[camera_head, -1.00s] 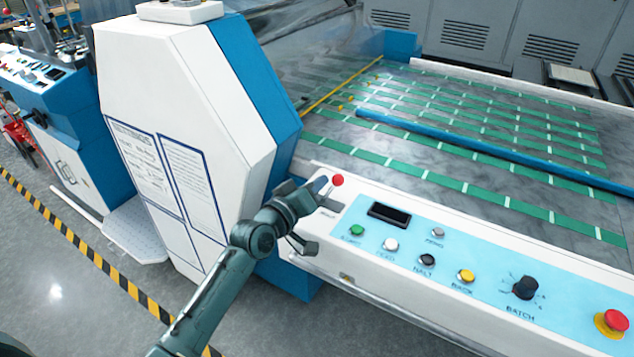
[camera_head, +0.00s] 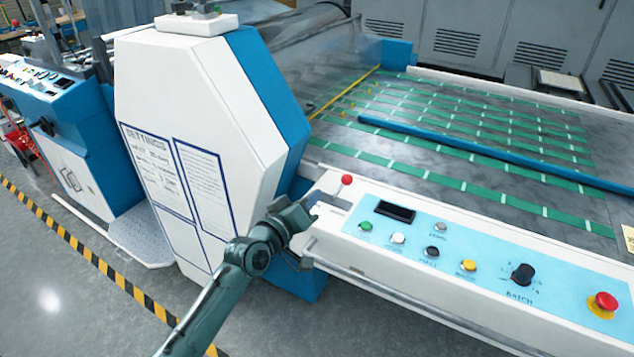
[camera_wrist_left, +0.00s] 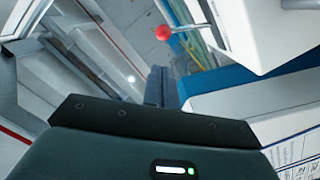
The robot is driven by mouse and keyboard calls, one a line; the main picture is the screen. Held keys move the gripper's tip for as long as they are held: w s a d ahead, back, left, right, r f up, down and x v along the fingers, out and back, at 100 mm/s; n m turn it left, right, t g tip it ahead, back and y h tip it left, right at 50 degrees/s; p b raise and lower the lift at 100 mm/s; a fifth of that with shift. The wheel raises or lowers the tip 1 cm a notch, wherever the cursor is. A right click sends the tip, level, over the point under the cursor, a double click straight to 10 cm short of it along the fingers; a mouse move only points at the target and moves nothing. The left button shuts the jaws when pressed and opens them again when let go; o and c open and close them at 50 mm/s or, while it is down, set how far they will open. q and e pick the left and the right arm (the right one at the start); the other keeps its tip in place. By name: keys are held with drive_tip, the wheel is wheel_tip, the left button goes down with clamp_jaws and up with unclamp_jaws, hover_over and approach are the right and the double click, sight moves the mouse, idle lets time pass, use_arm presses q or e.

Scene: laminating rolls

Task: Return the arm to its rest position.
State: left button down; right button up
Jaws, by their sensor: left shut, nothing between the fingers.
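My left arm comes in from the bottom left of the head view, and its gripper (camera_head: 304,214) is beside the left end of the white control console (camera_head: 390,262). The gripper is partly dark against the blue base behind it. In the left wrist view the two dark fingers (camera_wrist_left: 163,86) are together with nothing between them. A lever with a red ball knob (camera_head: 347,180) stands just up and right of the gripper, apart from it. The knob also shows near the top of the left wrist view (camera_wrist_left: 163,33). My right gripper is out of view.
The console carries several buttons, a black batch dial (camera_head: 522,274) and a red emergency button (camera_head: 604,303). A tall white and blue machine housing (camera_head: 200,100) stands left of the gripper. Open grey floor (camera_head: 60,290) with a yellow-black stripe lies at lower left.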

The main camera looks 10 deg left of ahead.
use_arm(q)
drive_tip(key=s+a+f+m+g+y, duration=0.1)
drive_tip(key=s+f+m, duration=0.1)
drive_tip(key=s+f, duration=0.4)
drive_tip(key=s+a+f+m+g+y, duration=0.1)
drive_tip(key=s+f, duration=0.5)
drive_tip(key=s, duration=0.7)
drive_tip(key=s+a+f+m+g+y, duration=0.1)
drive_tip(key=s+a+f+m+g, duration=0.1)
drive_tip(key=s+f, duration=0.4)
drive_tip(key=s+m+g, duration=0.1)
drive_tip(key=s, duration=0.3)
drive_tip(key=shift+y, duration=0.4)
drive_tip(key=shift+s+a, duration=0.1)
